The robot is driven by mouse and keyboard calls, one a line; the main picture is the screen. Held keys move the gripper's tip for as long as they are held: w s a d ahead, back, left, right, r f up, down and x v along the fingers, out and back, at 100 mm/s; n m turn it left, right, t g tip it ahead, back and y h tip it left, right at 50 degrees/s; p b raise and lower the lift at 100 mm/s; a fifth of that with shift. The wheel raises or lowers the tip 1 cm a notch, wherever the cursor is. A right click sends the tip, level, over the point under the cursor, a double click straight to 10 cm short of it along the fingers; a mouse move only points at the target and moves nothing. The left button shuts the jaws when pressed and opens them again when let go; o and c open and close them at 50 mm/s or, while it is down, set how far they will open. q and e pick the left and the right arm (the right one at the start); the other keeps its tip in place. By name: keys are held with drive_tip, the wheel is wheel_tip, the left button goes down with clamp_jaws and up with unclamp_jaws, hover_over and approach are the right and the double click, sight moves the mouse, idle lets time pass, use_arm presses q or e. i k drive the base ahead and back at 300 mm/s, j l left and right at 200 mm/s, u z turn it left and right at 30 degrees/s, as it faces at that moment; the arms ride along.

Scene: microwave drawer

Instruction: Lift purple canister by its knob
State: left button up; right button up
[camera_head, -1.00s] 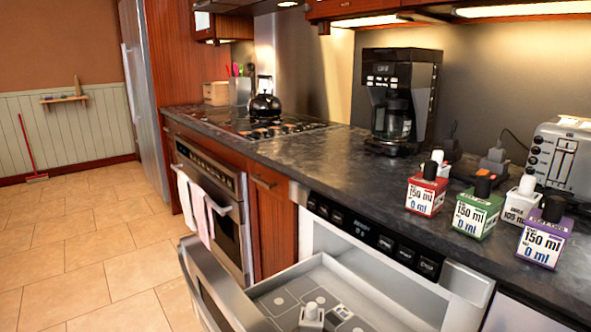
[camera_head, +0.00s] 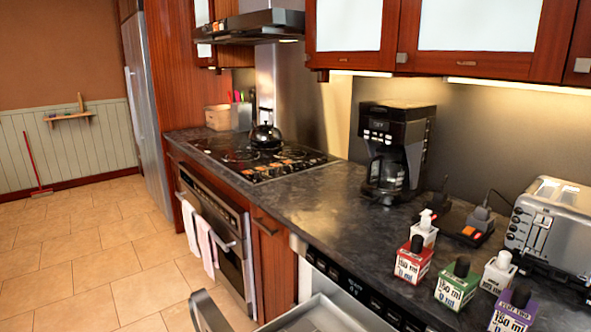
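The purple canister (camera_head: 513,312) stands on the dark countertop at the lower right, with a dark knob on top and a white label reading 150 ml. The frame's bottom edge cuts off its lower part. A green canister (camera_head: 455,285) and a red canister (camera_head: 412,262) stand to its left, each with a dark knob. Neither of my grippers is in view.
The microwave drawer (camera_head: 325,312) is open below the counter. A toaster (camera_head: 553,225) stands behind the canisters at the right, and a coffee maker (camera_head: 397,150) stands farther back. The counter left of the red canister is clear.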

sight(515, 312)
drive_tip(key=z, duration=1.3)
drive_tip(key=l+u, duration=0.25)
drive_tip(key=l, duration=0.9)
drive_tip(key=i, duration=0.05)
